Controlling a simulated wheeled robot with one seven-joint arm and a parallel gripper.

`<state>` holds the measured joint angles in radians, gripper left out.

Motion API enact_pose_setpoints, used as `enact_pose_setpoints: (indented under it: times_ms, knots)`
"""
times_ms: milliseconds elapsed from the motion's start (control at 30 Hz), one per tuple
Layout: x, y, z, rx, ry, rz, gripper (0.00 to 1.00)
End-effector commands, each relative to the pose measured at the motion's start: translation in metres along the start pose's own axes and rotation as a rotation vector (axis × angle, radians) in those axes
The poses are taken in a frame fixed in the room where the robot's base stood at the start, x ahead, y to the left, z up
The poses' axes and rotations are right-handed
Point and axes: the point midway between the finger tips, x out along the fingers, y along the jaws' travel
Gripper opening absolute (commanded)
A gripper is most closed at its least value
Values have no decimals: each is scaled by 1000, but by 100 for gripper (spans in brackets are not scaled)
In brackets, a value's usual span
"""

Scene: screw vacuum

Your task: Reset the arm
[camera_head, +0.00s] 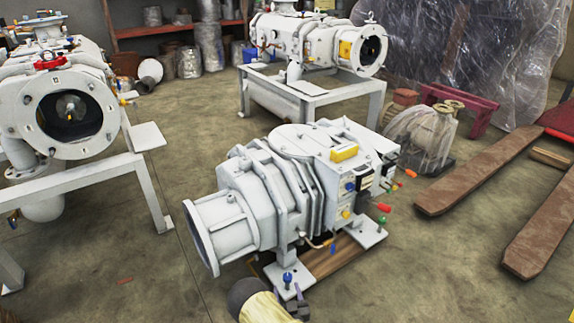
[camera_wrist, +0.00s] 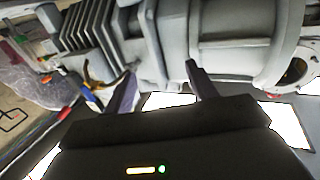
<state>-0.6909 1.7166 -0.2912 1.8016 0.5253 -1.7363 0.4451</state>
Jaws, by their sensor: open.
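My gripper (camera_head: 300,303) shows at the bottom of the head view, beside the front foot of the white screw vacuum pump (camera_head: 265,190). In the wrist view my gripper (camera_wrist: 158,85) has its two dark fingers spread apart with nothing held between them. The pump body (camera_wrist: 205,45) fills the upper part of that view, beyond the fingertips. A blue-topped bolt (camera_head: 287,278) stands on the pump's front foot, close to my gripper in the head view. Whether a fingertip touches the pump cannot be told.
A second pump (camera_head: 305,42) stands on a white frame at the back. Another pump (camera_head: 70,110) on a frame is at the left. Wooden beams (camera_head: 485,170) lie on the floor at the right. Open floor (camera_head: 110,250) lies left of the middle pump.

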Motion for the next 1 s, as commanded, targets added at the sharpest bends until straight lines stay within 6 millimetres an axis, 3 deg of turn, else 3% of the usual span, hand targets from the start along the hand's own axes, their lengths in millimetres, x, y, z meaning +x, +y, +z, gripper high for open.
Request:
enact_pose_setpoints:
  times_ms: [367,567,800,1000]
  knots:
    - [22,13,-31,30,-95,88,57]
    - [36,26,-60,61,-185,156,57]
    - [47,50,-117,121,-364,249,57]
    - [40,67,-168,169,-518,291,57]
